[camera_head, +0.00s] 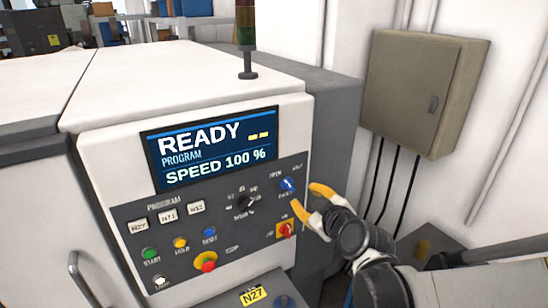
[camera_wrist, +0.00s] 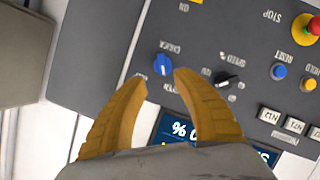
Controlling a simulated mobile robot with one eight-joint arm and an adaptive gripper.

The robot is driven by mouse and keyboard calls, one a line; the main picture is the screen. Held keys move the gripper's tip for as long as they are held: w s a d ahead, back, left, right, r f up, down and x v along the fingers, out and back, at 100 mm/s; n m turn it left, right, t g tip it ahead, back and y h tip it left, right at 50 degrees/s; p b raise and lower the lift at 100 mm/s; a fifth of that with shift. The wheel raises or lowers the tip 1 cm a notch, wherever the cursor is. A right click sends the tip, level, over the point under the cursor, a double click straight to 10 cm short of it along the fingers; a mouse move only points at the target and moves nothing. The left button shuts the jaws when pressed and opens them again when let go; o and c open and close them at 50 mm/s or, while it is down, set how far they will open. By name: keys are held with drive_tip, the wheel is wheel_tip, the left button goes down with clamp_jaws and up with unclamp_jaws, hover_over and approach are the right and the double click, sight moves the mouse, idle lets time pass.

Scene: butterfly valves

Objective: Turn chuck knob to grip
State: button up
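The chuck knob is a small round blue knob (camera_head: 287,184) with a white pointer mark, at the upper right of the machine's control panel. In the wrist view the blue knob (camera_wrist: 162,64) lies just beyond the fingertips, with the upside-down word CHUCK beside it. My gripper (camera_head: 307,208) has two yellow fingers, spread apart, to the right of the knob in the head view. In the wrist view my gripper (camera_wrist: 158,77) is open, with nothing between the tips. The fingers look apart from the knob. The small position labels are too blurred to read surely.
A black speed knob (camera_head: 246,203) is left of the chuck knob. A red switch on a yellow plate (camera_head: 285,230) is below it. A red stop button (camera_head: 205,262) and coloured buttons are farther left. The display (camera_head: 213,146) reads READY. A grey wall cabinet (camera_head: 415,90) stands right.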

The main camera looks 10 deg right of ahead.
sight(291, 188)
drive_tip(key=x, duration=1)
drive_tip(key=shift+w+a+f+b, duration=0.2)
drive_tip(key=shift+w+a+b, duration=0.05)
drive_tip(key=shift+a+b, duration=0.05)
drive_tip(key=shift+s, duration=0.1)
clamp_jaws()
